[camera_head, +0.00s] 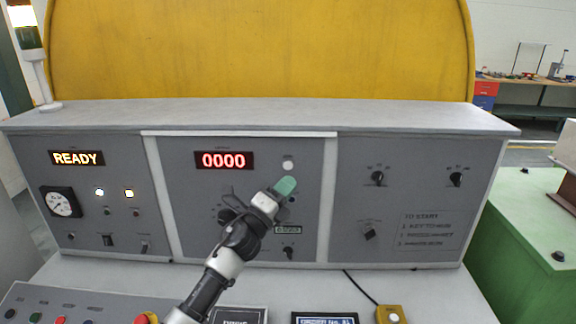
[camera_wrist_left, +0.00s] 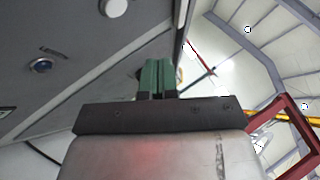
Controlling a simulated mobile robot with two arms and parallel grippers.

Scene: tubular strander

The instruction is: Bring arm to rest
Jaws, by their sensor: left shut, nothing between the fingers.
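My left gripper (camera_head: 286,186) is in front of the middle section of the grey control panel (camera_head: 180,200), just below a round white button (camera_head: 288,165). Its green fingers are closed together with nothing between them. They also show in the left wrist view (camera_wrist_left: 158,78), with the panel to the left. The arm comes up from the bottom of the head view and covers part of the panel's lower middle. I cannot tell whether the fingertips touch the panel. My right gripper is not in view.
The panel carries a READY display (camera_head: 77,158), a 0000 display (camera_head: 224,160), a dial gauge (camera_head: 61,202) and knobs. A desk with buttons and a yellow box (camera_head: 390,314) lies below. A signal tower (camera_head: 30,45) stands at left. A green cabinet (camera_head: 520,235) is at right.

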